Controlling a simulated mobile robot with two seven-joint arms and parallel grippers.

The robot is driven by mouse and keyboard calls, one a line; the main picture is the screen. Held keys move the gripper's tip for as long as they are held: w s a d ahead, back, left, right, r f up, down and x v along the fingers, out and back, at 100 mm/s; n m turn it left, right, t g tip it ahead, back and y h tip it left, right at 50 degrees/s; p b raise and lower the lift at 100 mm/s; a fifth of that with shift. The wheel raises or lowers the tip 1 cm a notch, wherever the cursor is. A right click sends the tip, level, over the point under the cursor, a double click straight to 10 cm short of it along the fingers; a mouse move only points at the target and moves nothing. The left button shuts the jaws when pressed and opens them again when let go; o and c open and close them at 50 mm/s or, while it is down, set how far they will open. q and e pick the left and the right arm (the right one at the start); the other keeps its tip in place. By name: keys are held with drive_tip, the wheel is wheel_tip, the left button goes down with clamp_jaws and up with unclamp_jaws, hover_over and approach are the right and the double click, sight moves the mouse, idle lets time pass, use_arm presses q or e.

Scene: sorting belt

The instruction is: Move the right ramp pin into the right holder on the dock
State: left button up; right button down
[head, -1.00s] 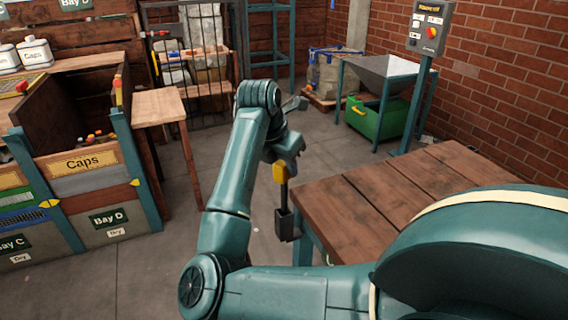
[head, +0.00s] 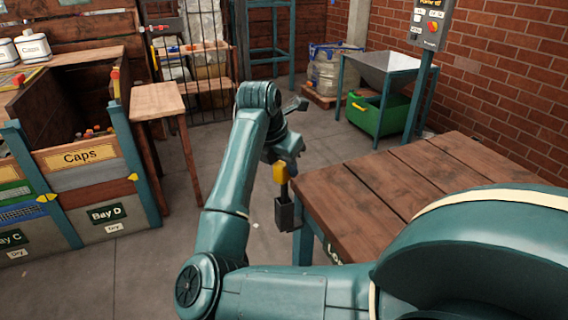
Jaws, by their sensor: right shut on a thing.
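The pin has a yellow head (head: 280,173) and a thin dark shaft. It hangs upright below my right gripper (head: 283,163), which is shut on its top. A dark box-shaped holder (head: 287,214) is at the near-left edge of the wooden dock table (head: 395,195). The shaft's lower end meets the holder's open top. Whether its tip is inside or just behind the rim is hard to tell. My right forearm and wrist are in front of the scene, left of the holder. My left gripper is not in view.
The plank top of the dock is bare where it shows. The Caps bin (head: 82,157) and a small wooden side table (head: 158,101) stand left. A hopper (head: 385,72) over a green bin (head: 378,114) stands behind. Open floor lies between.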

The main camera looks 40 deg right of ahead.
sight(284, 180)
drive_tip(key=shift+f+b, duration=0.45)
drive_tip(key=shift+f, duration=0.15)
drive_tip(key=shift+f+b, duration=0.45)
drive_tip(key=shift+f, duration=0.05)
drive_tip(key=shift+f+b, duration=0.6)
drive_tip(key=shift+f, duration=0.05)
drive_tip(key=shift+f+b, duration=0.45)
drive_tip(key=shift+f, duration=0.05)
drive_tip(key=c, duration=1.3)
unclamp_jaws()
drive_tip(key=shift+o, duration=1.3)
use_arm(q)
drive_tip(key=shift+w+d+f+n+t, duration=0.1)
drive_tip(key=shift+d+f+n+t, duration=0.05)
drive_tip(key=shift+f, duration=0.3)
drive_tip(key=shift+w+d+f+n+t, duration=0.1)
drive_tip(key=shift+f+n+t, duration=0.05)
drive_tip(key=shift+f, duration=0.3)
